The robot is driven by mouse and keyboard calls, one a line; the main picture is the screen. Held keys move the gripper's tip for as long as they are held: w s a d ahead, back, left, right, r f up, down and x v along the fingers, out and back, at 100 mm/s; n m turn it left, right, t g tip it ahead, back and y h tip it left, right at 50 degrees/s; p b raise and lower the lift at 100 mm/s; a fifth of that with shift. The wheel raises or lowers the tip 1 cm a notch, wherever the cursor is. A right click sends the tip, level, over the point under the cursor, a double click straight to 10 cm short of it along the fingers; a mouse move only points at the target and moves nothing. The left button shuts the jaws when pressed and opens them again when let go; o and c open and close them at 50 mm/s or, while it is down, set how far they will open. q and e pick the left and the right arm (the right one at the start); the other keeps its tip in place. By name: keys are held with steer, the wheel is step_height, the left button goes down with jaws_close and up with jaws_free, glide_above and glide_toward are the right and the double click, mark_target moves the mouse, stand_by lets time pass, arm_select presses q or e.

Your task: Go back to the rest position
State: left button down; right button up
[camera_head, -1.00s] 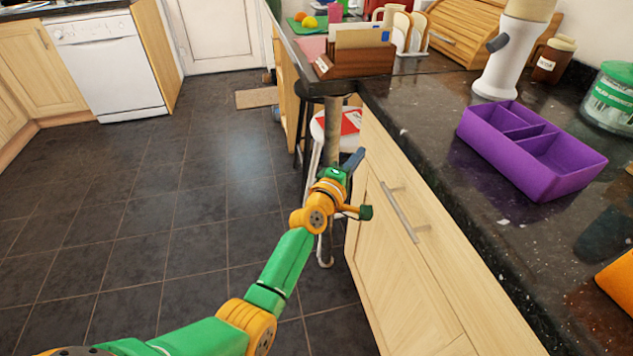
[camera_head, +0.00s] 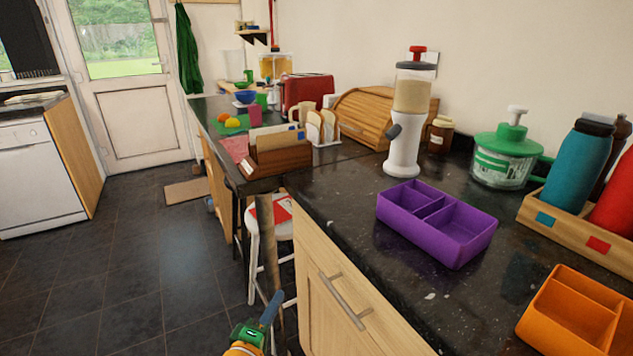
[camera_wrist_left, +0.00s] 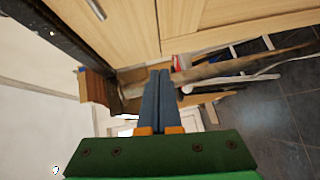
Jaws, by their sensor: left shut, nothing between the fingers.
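My left gripper (camera_head: 270,310) shows at the bottom of the head view, low in front of the counter's cabinet door and over the floor. Its blue-grey fingers are together with nothing between them. The left wrist view shows the same closed fingers (camera_wrist_left: 158,100), pointing past the cabinet front and the stool. Only the wrist end of my left arm shows in the head view. My right gripper is in neither view.
The dark granite counter (camera_head: 345,215) holds a purple divided tray (camera_head: 450,232), an orange tray (camera_head: 570,310), a white grinder (camera_head: 403,150) and a wooden letter rack (camera_head: 280,158). A white stool (camera_head: 283,232) stands beside the cabinet (camera_head: 318,300). The tiled floor (camera_head: 110,280) at left is clear.

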arm_select(q)
steer(key=s+f+m+g, duration=0.2)
steer(key=s+f, duration=0.2)
steer(key=f, duration=0.4)
steer(key=s+f+m+g, duration=0.3)
steer(key=f, duration=0.6)
steer(key=s+a+f+m+g+y, duration=0.25)
steer(key=s+f+m+g, duration=0.4)
steer(key=s+f, duration=1)
steer(key=s+a+f+m+g, duration=0.2)
steer(key=s+m, duration=0.1)
steer(key=s, duration=0.6)
steer(key=s+a+f+m+g, duration=0.2)
steer(key=s, duration=0.7)
step_height(320, 180, up, 13)
steer(key=p, duration=1.3)
steer(key=shift+y, duration=0.35)
steer(key=shift+r, duration=0.1)
